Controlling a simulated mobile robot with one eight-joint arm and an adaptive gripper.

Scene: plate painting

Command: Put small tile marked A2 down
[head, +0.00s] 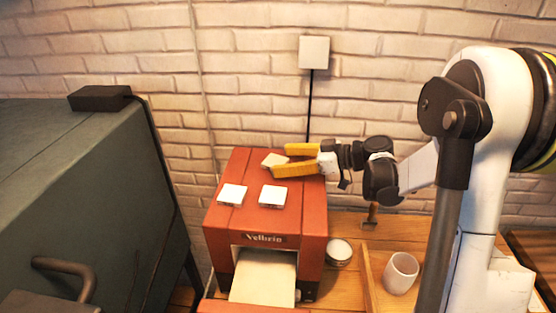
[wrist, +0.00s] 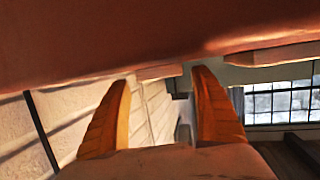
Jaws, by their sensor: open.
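Three small pale square tiles lie on top of the red machine (head: 220,218). The rear tile (head: 273,160) lies at the tips of my gripper (head: 279,160). The other two, the left tile (head: 232,194) and the right tile (head: 272,196), lie nearer the front. No marking is readable, so I cannot tell which is A2. My gripper's yellow fingers are spread, reaching in from the right low over the machine top. In the wrist view the fingers (wrist: 162,85) are apart, with a tile edge (wrist: 157,72) beyond them against the red surface; I cannot tell whether they touch it.
A pale sheet (head: 264,278) sticks out of the machine's front slot. A round tin (head: 339,252) and a white cup (head: 401,273) stand on the wooden table right of it. A large dark green cabinet (head: 75,190) stands at left. A brick wall (head: 255,90) is behind.

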